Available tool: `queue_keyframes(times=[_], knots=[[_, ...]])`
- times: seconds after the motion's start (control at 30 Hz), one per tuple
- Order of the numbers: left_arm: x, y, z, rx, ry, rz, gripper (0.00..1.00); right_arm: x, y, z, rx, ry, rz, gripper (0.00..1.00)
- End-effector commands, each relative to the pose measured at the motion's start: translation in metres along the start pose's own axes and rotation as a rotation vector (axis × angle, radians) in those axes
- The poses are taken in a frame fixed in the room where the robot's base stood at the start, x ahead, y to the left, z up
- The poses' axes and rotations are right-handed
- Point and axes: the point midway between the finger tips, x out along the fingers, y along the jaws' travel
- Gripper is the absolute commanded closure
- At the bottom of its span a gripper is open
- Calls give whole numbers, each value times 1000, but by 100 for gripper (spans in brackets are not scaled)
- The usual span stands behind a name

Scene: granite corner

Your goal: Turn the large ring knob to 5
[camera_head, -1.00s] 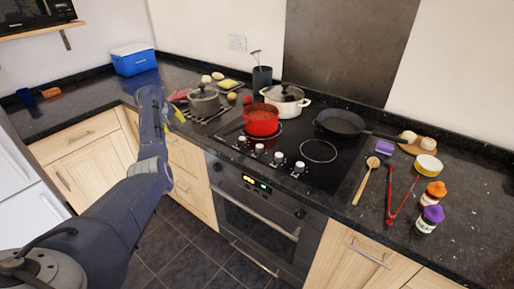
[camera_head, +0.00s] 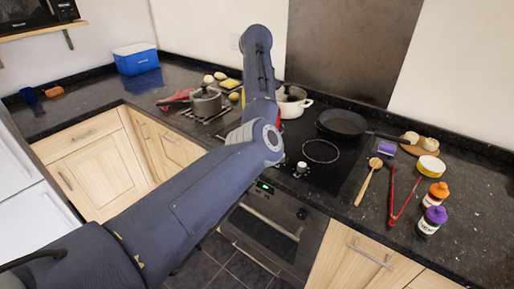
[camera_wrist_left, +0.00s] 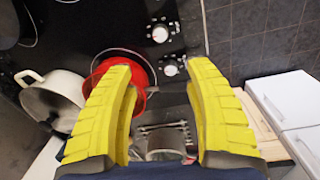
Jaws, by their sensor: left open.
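Several white-topped control knobs sit along the front of the black hob. In the head view one knob (camera_head: 301,168) shows beside my arm; the others are hidden behind it. The left wrist view shows two knobs, an upper one (camera_wrist_left: 160,33) and a lower one (camera_wrist_left: 171,67) nearer my fingers. I cannot tell which is the large ring knob or read its setting. A bare cooking ring (camera_head: 320,151) shows on the hob. My left gripper (camera_wrist_left: 161,72) is open, with yellow fingers apart and no knob gripped; the head view hides it behind my arm.
The white pot (camera_head: 292,102) stands behind my arm. A black pan (camera_head: 342,123), wooden spoon (camera_head: 368,182), red tongs (camera_head: 392,200) and bottles are on the right; a grey pot (camera_head: 206,100) is left.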

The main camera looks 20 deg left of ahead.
Motion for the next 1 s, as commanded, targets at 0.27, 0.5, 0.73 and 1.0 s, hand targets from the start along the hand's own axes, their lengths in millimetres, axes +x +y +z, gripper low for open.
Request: queue_keyframes(times=[0.27,0.5,0.73,1.0], knots=[[15,1,8,2,7,-18,47,0,0,0,0,0,0,100],[56,0,7,2,7,-19,47,0,0,0,0,0,0,100],[98,-1,6,2,7,-19,47,0,0,0,0,0,0,100],[141,-1,7,3,7,-17,47,0,-1,0,0,0,0,100]])
